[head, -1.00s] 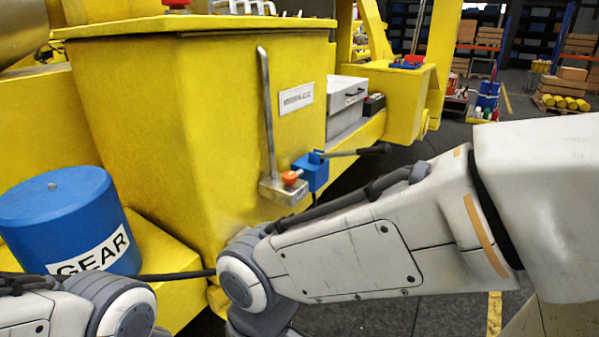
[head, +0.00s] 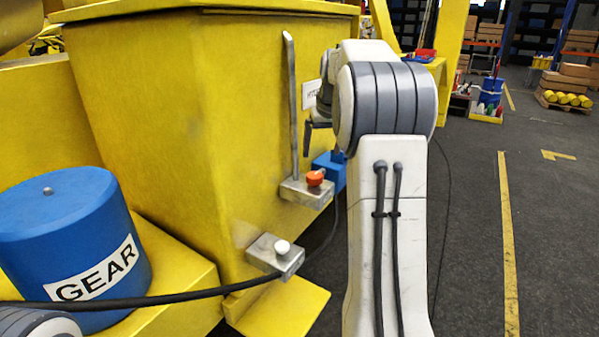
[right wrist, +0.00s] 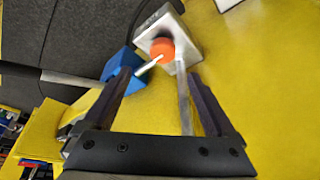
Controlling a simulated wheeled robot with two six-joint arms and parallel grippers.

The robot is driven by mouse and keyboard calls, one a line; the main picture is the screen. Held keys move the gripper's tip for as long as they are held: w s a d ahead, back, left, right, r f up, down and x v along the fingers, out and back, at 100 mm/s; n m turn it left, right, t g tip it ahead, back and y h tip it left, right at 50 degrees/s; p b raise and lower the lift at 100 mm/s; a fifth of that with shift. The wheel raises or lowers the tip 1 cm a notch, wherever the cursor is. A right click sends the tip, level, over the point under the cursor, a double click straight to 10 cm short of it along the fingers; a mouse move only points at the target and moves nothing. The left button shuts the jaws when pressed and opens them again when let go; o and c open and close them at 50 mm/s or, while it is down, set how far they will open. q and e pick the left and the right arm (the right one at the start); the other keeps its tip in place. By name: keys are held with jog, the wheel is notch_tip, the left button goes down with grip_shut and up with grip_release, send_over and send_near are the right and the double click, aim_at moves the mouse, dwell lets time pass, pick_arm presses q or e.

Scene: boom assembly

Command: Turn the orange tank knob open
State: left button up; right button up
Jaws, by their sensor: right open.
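The orange tank knob (head: 315,178) sits on a small grey metal block low on the yellow tank's corner (head: 215,140). A metal pipe rises from this block. My right gripper (head: 308,130) shows partly in the head view, its dark jaw pointing down above the knob. In the right wrist view my right gripper (right wrist: 160,74) is open and empty. There the orange knob (right wrist: 160,48), with a pale pin, lies ahead of the fingertips, roughly between them and apart from them. My left gripper is out of view.
A blue block (head: 331,168) is beside the knob's block. A lower metal block carries a white knob (head: 282,247). A blue GEAR drum (head: 65,235) stands at left, with a black hose passing in front. Grey floor at right is largely clear.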

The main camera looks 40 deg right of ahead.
aim_at(315, 175)
jog(key=p+x, duration=0.1)
jog(key=x, duration=0.9)
jog(key=shift+w+a+p, duration=0.2)
jog(key=shift+w+p, duration=0.05)
jog(key=shift+p, duration=0.15)
jog(key=c, duration=1.4)
jog(key=shift+o, duration=0.2)
jog(key=shift+a, duration=0.1)
jog(key=shift+s, duration=0.1)
